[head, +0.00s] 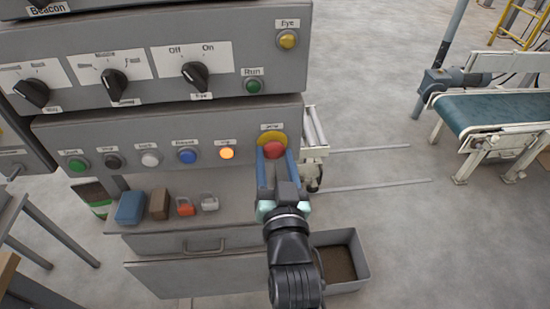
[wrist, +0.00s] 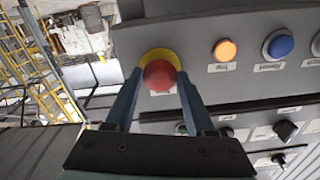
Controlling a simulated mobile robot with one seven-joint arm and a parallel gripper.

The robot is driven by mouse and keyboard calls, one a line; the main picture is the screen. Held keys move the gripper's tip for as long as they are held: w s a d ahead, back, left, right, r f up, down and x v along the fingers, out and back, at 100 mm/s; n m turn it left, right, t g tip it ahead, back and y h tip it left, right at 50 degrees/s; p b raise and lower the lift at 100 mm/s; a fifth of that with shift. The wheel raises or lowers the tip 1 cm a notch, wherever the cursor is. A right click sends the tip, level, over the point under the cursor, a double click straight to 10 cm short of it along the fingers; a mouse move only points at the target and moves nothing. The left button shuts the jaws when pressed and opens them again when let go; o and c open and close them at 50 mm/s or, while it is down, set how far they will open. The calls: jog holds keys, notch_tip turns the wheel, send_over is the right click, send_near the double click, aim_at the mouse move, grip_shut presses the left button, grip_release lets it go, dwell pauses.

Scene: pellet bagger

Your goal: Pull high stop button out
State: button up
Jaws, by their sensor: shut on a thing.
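The stop button is a red mushroom head (head: 274,150) on a yellow ring, at the right end of the lower button row on the grey control panel (head: 120,130). In the wrist view the red stop button (wrist: 159,75) sits at the fingertips. My gripper (head: 272,160) reaches up to it from below in the head view, with one blue finger on each side of the red head. The fingers are shut on the button's sides. The exact contact is partly hidden by the head itself.
Left of the stop button are a lit orange button (head: 227,153) and a blue button (head: 187,156). Rotary switches (head: 194,76) sit above. A ledge below holds a blue box (head: 131,207) and padlocks (head: 186,207). A bin (head: 342,262) stands on the floor. A conveyor (head: 495,110) is at right.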

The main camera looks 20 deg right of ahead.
grip_shut()
jog(key=shift+s, duration=0.1)
jog(key=shift+s+a+f, duration=0.1)
jog(key=shift+s+a, duration=0.05)
jog(key=shift+s, duration=0.3)
jog(key=o, duration=0.8)
grip_release()
jog(key=o, duration=0.4)
jog(key=shift+s, duration=0.1)
